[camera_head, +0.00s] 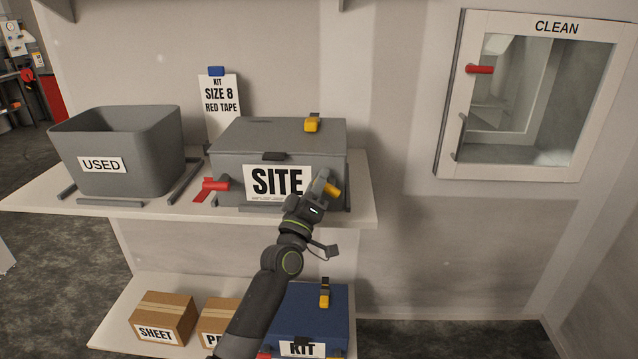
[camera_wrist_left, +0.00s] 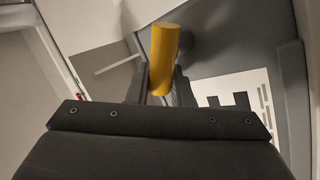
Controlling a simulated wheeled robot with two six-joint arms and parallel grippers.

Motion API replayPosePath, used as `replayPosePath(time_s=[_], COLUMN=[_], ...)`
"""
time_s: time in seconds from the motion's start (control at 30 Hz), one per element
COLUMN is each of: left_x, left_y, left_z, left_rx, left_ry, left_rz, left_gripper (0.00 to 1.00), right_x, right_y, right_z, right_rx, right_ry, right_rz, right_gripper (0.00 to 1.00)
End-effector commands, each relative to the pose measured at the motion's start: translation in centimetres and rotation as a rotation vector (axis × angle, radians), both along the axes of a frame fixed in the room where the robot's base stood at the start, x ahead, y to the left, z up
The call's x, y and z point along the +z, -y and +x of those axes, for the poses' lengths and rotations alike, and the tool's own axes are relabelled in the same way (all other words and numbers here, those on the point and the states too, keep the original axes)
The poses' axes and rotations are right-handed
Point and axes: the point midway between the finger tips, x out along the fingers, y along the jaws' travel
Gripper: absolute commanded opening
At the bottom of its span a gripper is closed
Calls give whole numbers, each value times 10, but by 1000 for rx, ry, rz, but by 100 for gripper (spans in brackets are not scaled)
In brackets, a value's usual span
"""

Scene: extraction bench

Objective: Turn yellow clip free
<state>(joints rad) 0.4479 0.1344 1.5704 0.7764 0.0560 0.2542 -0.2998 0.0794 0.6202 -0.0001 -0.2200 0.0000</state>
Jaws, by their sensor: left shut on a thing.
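The grey SITE box (camera_head: 229,150) stands on the shelf with its lid down. A yellow clip (camera_head: 332,191) sits at the right end of its front face, and it shows as a yellow cylinder in the left wrist view (camera_wrist_left: 164,55). My left gripper (camera_head: 321,186) is shut on this clip, with one finger on each side of it in the left wrist view (camera_wrist_left: 160,88). The gripper hides part of the clip and of the SITE label's right end. Another yellow clip (camera_head: 312,125) is on the lid's top. My right gripper is not in view.
A red handle (camera_head: 215,184) with red tape is at the SITE box's left. A grey USED bin (camera_head: 150,155) and a KIT card (camera_head: 222,107) stand left. Below are a blue KIT box (camera_head: 290,312) and cartons. A CLEAN cabinet (camera_head: 455,60) hangs right.

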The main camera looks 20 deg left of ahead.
Motion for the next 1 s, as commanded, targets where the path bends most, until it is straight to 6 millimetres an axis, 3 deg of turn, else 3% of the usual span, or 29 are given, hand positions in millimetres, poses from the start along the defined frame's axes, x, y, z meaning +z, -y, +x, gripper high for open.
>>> replayPosePath(time_s=[0.6, 1.0], left_x=[-17, -21], left_y=[-5, -6], left_z=[-1, -1], left_rx=[1, 1], left_ry=[117, 159], left_rz=[-426, -574], left_gripper=[0, 0], right_x=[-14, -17], right_y=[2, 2], right_z=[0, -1], right_rx=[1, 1], right_ry=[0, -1], right_rz=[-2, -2], right_gripper=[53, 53])
